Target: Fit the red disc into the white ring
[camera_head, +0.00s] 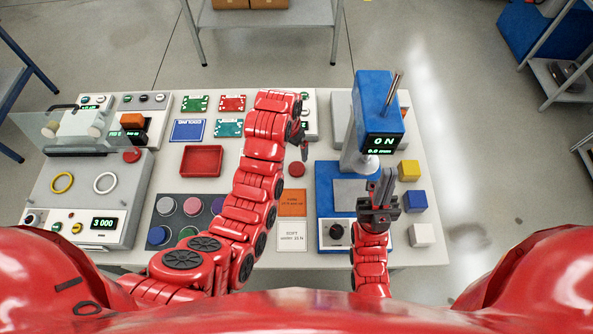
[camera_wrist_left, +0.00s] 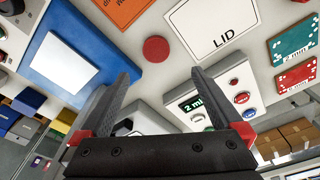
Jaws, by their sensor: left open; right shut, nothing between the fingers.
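The red disc (camera_head: 297,169) lies flat on the table, between my left arm and the blue press. In the left wrist view the red disc (camera_wrist_left: 155,49) is beyond the fingertips, apart from them. The white ring (camera_head: 105,182) lies on the grey machine at the left, right of a yellow ring (camera_head: 62,183). My left gripper (camera_head: 304,148) is open and empty, just behind the disc in the head view; its open fingers (camera_wrist_left: 160,80) show in the wrist view. My right gripper (camera_head: 381,182) is shut and empty, in front of the blue press.
The blue press (camera_head: 378,98) stands right of the disc. A red tray (camera_head: 202,161) and a dark board of coloured discs (camera_head: 193,205) lie left of my left arm.

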